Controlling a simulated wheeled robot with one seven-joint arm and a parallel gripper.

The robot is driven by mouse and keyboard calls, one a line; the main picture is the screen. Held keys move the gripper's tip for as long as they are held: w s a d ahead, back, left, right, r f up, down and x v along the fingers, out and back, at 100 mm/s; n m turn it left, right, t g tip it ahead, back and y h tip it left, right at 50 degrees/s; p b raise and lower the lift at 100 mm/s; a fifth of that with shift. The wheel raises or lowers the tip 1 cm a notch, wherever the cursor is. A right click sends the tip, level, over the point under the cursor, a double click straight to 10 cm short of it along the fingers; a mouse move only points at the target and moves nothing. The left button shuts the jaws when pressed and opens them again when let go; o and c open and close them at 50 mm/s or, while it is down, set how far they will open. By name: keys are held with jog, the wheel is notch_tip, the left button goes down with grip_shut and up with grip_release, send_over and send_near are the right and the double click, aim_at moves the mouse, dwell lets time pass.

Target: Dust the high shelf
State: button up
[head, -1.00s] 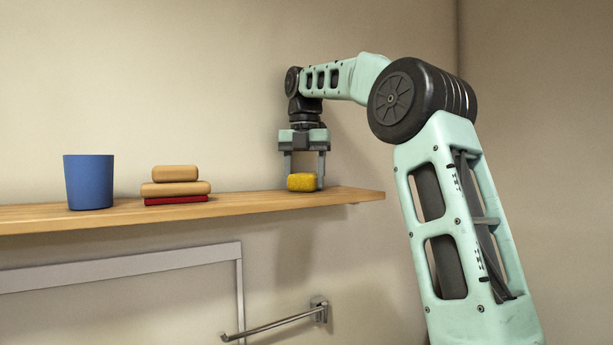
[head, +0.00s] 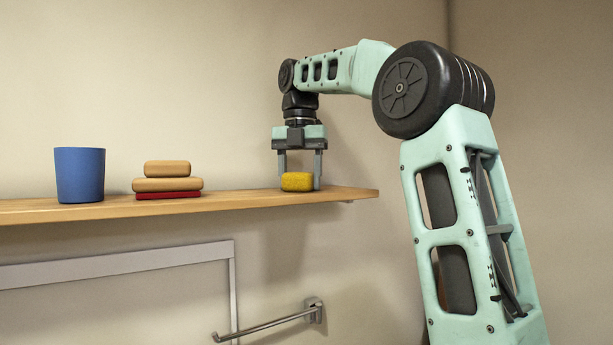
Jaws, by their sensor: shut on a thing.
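The wooden shelf (head: 237,200) runs along the wall from the left edge of the head view to right of its middle. A yellow sponge (head: 297,182) is at the shelf's right part, low at its surface; I cannot tell whether it touches the wood. My gripper (head: 299,178) points straight down from above and is shut on the yellow sponge. One finger stands at its right side, and the other finger's tip is partly hidden behind it.
A blue cup (head: 80,175) stands on the shelf at the left. Right of it is a stack of tan blocks (head: 167,178) on a red piece (head: 168,195). Bare shelf lies between stack and sponge. Below are a grey frame (head: 120,262) and a metal bar (head: 265,325) on the wall.

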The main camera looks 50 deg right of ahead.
jog(key=shift+w+a, duration=0.2)
jog(key=shift+a, duration=0.25)
jog(key=shift+w+d+r+p, duration=0.1)
jog(key=shift+w+r+p, duration=0.05)
jog(key=shift+w+p, duration=0.6)
jog(key=shift+w+d+p, duration=0.2)
jog(key=shift+w, duration=0.4)
jog(key=shift+w+d+p, duration=0.2)
jog(key=shift+w, duration=0.4)
jog(key=shift+f, duration=0.2)
jog(key=shift+s+a+f+b, duration=0.1)
jog(key=shift+s+f+b, duration=0.1)
jog(key=shift+s+b, duration=0.4)
jog(key=shift+s+a+f+b, duration=0.1)
jog(key=shift+s+a+b, duration=0.2)
jog(key=shift+s, duration=0.4)
jog(key=shift+s+a+b, duration=0.1)
jog(key=shift+s+b, duration=0.3)
jog(key=shift+s, duration=0.25)
jog(key=shift+c, duration=0.4)
